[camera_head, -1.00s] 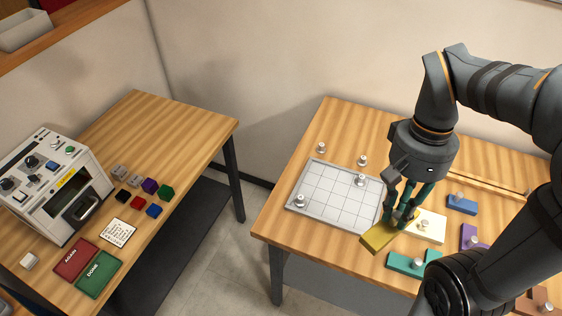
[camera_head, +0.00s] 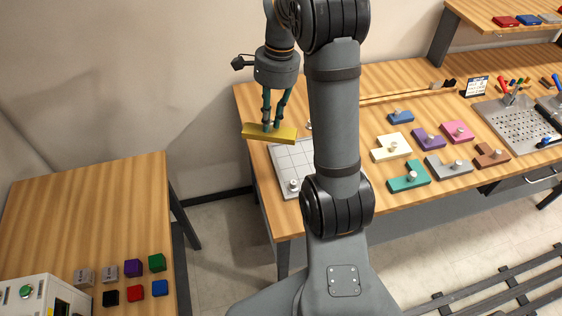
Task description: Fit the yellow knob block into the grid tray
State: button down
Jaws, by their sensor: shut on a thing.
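The yellow knob block (camera_head: 268,133) is a long bar in my gripper (camera_head: 270,121). My gripper is shut on it, apparently by its knob, which the fingers hide. The block is held above the far left edge of the right table. The white grid tray (camera_head: 288,163) lies on that table, just below and right of the block in the picture. My arm covers the tray's right part.
Loose knob blocks lie right of my arm: teal (camera_head: 407,177), cream (camera_head: 390,147), blue (camera_head: 400,117), purple (camera_head: 428,137), pink (camera_head: 457,131), grey (camera_head: 448,166) and brown (camera_head: 491,154). A pegboard (camera_head: 515,122) is farther right. The left table (camera_head: 90,205) holds small cubes; a floor gap separates the tables.

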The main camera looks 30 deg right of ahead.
jog(key=w+d+f+m+t, duration=0.1)
jog(key=w+d+f+m, duration=0.15)
jog(key=d+m, duration=0.45)
jog(key=w+d+f+m+t, duration=0.15)
jog(key=d+f+m, duration=0.35)
jog(key=d, duration=0.5)
jog(key=shift+m+g+h, duration=0.4)
jog(key=shift+g, duration=0.05)
jog(key=shift+s+a+f+p, duration=0.3)
jog(key=shift+a+f+p, duration=0.15)
jog(key=shift+a+f, duration=1.35)
jog(key=shift+s+a+f+p, duration=0.25)
jog(key=shift+a+f+p, duration=0.25)
jog(key=shift+a+f, duration=1.25)
jog(key=shift+s+a+f+p, duration=0.3)
jog(key=shift+a+f+p, duration=0.15)
jog(key=shift+a+f, duration=1.35)
jog(key=shift+a+r, duration=0.2)
jog(key=shift+f, duration=0.15)
jog(key=c, duration=1.6)
grip_release()
jog(key=shift+c, duration=0.2)
